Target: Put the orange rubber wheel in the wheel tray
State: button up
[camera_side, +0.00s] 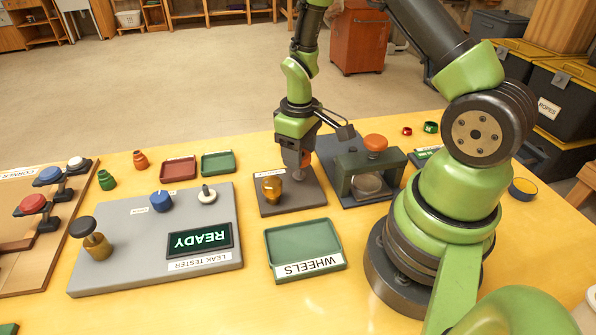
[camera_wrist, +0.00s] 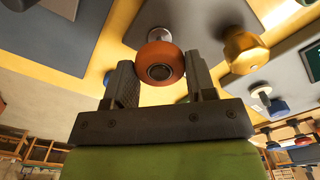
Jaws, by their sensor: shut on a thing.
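The orange rubber wheel (camera_wrist: 160,63) sits between the two fingers of my gripper (camera_wrist: 159,72) in the wrist view, with a dark hole at its centre. A silver post (camera_wrist: 159,34) shows just beyond it; I cannot tell whether the wheel is still seated on it. In the side view my gripper (camera_side: 303,158) is low over the right part of a small dark grey board (camera_side: 290,201), and part of the wheel (camera_side: 307,159) shows beside the fingers. The wheel tray (camera_side: 273,239), green and labelled WHEELS, lies in front of that board and looks empty.
A brass knob (camera_side: 272,188) stands on the same board, left of my gripper. A press with an orange knob (camera_side: 375,142) stands close on the right. The grey leak tester (camera_side: 130,236) reads READY at left. Red (camera_side: 178,169) and green (camera_side: 217,163) trays lie behind it.

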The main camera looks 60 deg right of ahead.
jog(key=shift+r, duration=0.7)
jog(key=shift+r, duration=1.5)
jog(key=shift+a, duration=0.1)
jog(key=s+a+m, duration=0.1)
jog(key=a, duration=0.1)
jog(key=s+a, duration=0.1)
jog(key=a, duration=0.2)
jog(key=s+a+m, duration=0.1)
jog(key=a, duration=0.1)
jog(key=shift+a+r+m, duration=0.25)
jog(key=shift+a+m, duration=0.05)
jog(key=shift+a, duration=0.1)
jog(key=m, duration=0.4)
send_near(302, 244)
jog(key=shift+f, duration=3.45)
jog(key=shift+f, duration=0.1)
